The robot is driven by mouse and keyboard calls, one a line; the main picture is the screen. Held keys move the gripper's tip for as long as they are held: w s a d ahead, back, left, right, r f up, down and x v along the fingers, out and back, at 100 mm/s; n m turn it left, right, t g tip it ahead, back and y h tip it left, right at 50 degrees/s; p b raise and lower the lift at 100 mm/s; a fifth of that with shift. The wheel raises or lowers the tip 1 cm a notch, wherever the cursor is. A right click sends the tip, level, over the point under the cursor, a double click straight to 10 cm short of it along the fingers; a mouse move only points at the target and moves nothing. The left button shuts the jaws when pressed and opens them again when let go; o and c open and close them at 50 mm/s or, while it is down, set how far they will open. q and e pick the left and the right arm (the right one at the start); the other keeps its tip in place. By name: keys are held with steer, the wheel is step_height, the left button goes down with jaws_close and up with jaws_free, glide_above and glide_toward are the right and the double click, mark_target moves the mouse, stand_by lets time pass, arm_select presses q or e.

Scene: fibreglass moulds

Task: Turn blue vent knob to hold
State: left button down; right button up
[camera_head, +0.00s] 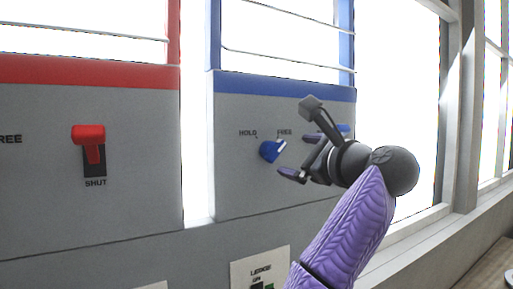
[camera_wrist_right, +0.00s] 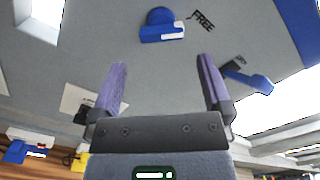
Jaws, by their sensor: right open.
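The blue vent knob (camera_head: 271,151) sits on the grey panel under the blue band, below the labels HOLD and FREE. Its white mark points up and right, toward FREE. In the right wrist view the knob (camera_wrist_right: 160,27) is at the top middle, beside the word FREE, beyond the fingertips. My right gripper (camera_head: 300,157) is open, just right of the knob and apart from it. Its two purple-padded fingers (camera_wrist_right: 163,66) show with nothing between them. My left gripper is not in view.
A blue lever (camera_wrist_right: 250,81) is right of the knob, partly hidden by my gripper in the head view. A red lever (camera_head: 89,136) marked SHUT is on the left panel. A white card (camera_head: 242,275) is below. Bright windows stand at right.

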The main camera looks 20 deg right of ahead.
mark_target(277, 150)
steer(key=w+p, duration=0.1)
steer(key=w, duration=0.1)
steer(key=w+p, duration=0.1)
steer(key=w, duration=0.1)
steer(key=shift+w+d+r, duration=0.1)
steer(key=shift+w+r, duration=0.1)
steer(key=shift+w+a+p, duration=0.35)
steer(key=shift+w+p, duration=0.1)
steer(key=shift+w, duration=0.2)
steer(key=shift+w+a+p, duration=0.3)
steer(key=shift+w+p, duration=0.15)
steer(key=shift+w, duration=0.5)
steer(key=shift+w+d+f, duration=0.2)
steer(key=shift+w+f, duration=0.05)
steer(key=shift+w, duration=0.1)
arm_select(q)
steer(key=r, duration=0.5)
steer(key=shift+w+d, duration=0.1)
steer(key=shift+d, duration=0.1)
arm_select(e)
steer(key=shift+a, duration=0.1)
steer(key=shift+c, duration=1.2)
steer(key=c, duration=0.8)
steer(key=shift+c, duration=0.2)
